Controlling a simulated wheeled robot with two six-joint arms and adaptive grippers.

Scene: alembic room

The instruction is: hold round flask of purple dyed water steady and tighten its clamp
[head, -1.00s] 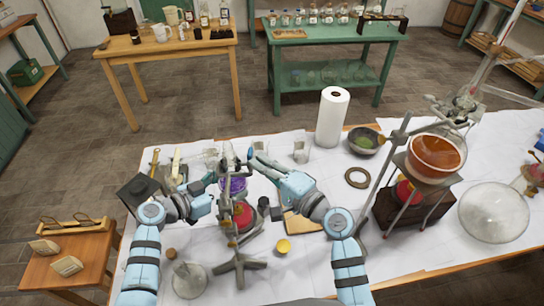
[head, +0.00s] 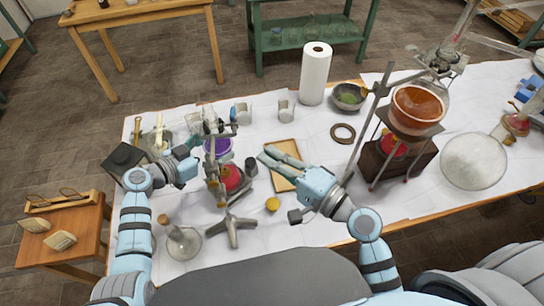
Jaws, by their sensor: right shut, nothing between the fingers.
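The round flask of purple dyed water (head: 216,146) hangs on a metal stand (head: 232,229) with a three-legged base. The clamp (head: 218,129) is at the flask's neck and partly covers it. A red-bodied burner (head: 231,178) is below the flask. My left gripper (head: 197,150) is at the flask's left side, pointing towards it. Its fingertips are small and partly lost against the glass, so I cannot tell whether they touch or grip it. My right gripper (head: 264,155) is shut and empty, to the right of the flask and apart from it, over a wooden-framed board.
A second stand with an orange bowl (head: 416,110) is on the right, beside a large clear glass globe (head: 474,161). A yellow object (head: 272,204) lies in front.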

